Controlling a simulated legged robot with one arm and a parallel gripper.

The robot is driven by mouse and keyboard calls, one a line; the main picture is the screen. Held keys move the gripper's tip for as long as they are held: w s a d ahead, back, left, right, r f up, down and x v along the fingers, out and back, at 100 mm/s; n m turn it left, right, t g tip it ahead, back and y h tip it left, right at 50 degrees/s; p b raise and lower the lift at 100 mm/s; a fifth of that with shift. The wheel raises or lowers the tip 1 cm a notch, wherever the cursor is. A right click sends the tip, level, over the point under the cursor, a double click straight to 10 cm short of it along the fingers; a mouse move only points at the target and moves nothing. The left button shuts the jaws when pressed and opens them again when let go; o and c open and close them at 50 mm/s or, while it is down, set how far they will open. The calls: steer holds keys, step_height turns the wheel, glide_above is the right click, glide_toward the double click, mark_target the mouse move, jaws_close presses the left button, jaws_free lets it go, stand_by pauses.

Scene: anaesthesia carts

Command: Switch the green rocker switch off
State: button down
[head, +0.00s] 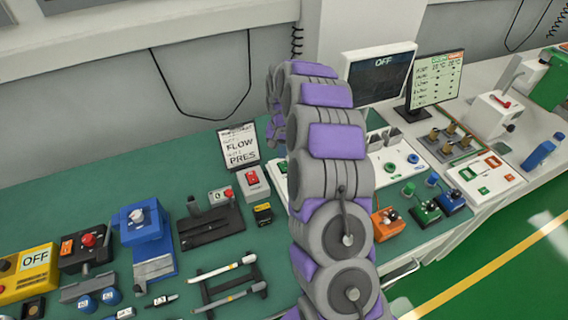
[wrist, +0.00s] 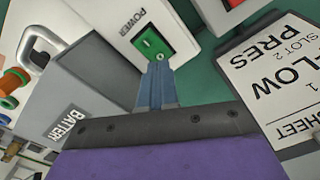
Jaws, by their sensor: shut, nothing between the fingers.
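The green rocker switch (wrist: 152,42) shows in the wrist view, set in the face of a white box (wrist: 118,18) marked POWER. A small light round mark sits at its lower edge. My gripper (wrist: 158,62) is shut and empty, its blue-grey fingertips just at the lower edge of the switch. I cannot tell whether they touch it. In the head view my own purple and grey arm stands across the middle, and neither the gripper nor the green switch can be made out.
In the wrist view a grey box (wrist: 75,85) marked BATTERY lies close at left, and a sign (wrist: 280,75) reading FLOW and PRES at right. In the head view this sign (head: 239,145) stands on the green bench. A dark screen (head: 382,75) reads OFF behind my arm.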

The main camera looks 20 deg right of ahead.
mark_target(282, 164)
steer(key=shift+r+p, duration=0.75)
steer(key=shift+r, duration=1.35)
steer(key=shift+a, duration=0.1)
steer(key=s+a+r+n, duration=0.2)
steer(key=s+a+r, duration=0.35)
steer(key=s, duration=0.35)
steer(key=s+a+r+n, duration=0.2)
steer(key=s+a+r, duration=0.2)
steer(key=s+r, duration=0.4)
steer(key=s+a+n+g, duration=0.1)
steer(key=s+a+n, duration=0.1)
steer(key=s, duration=2.5)
steer(key=shift+a+g, duration=0.4)
